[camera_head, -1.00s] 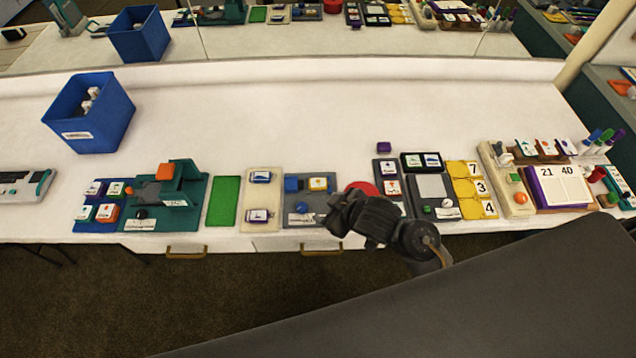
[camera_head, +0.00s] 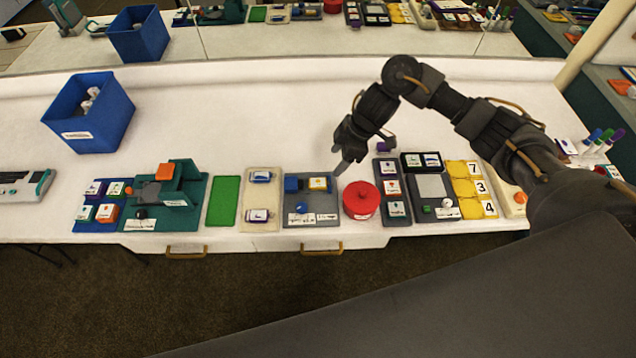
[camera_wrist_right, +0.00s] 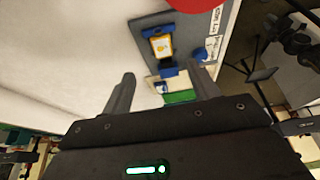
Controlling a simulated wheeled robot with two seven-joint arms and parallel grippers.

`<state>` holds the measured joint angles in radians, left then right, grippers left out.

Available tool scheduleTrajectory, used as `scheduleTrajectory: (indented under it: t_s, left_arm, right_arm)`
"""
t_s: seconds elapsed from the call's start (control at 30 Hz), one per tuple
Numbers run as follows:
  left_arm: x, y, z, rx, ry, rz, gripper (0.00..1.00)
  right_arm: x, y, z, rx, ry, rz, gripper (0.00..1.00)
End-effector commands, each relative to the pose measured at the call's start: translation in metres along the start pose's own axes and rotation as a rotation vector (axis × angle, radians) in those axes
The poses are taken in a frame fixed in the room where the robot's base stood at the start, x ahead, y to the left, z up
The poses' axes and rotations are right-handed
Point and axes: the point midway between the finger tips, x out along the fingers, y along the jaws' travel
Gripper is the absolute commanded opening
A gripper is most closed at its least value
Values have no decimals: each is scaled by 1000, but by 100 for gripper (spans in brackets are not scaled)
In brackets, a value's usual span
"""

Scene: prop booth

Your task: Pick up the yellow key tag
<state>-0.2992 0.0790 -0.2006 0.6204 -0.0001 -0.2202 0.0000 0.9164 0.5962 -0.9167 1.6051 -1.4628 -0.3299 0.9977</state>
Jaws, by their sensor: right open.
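The yellow key tag (camera_head: 318,184), with a white face and yellow rim, lies on the grey board (camera_head: 325,217) at the middle of the table. In the right wrist view the yellow tag (camera_wrist_right: 161,46) lies beyond the fingers, beside blue parts. My right gripper (camera_head: 340,168) points down just right of the tag and above the table, apart from the tag. In the right wrist view its two fingers (camera_wrist_right: 163,82) are spread with nothing between them. My left gripper is not in view.
A red round container (camera_head: 361,200) stands just right of the grey board. A cream board (camera_head: 262,202) is to its left. A blue bin (camera_head: 88,115) stands at the back left. Yellow number tiles (camera_head: 470,188) lie further right. The table behind the boards is mostly clear.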

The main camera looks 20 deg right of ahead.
Motion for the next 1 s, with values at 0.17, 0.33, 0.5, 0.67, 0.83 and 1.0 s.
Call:
scheduleTrajectory:
  t_s: [0.17, 0.33, 0.5, 0.67, 0.83, 1.0]
  left_arm:
    - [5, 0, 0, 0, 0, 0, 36]
    - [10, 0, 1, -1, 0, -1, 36]
    - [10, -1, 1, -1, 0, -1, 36]
    - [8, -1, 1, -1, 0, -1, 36]
    - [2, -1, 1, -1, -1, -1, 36]
    - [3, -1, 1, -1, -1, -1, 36]
  right_arm:
    - [27, -2, -1, 1, 3, -5, 60]
    - [50, -1, -2, 0, 5, -1, 60]
    - [57, -1, -2, -2, 3, 0, 60]
    - [63, -2, -3, -2, 3, -2, 60]
    - [88, -4, -4, 1, 2, -3, 60]
    - [106, -3, -4, -2, 2, 1, 60]
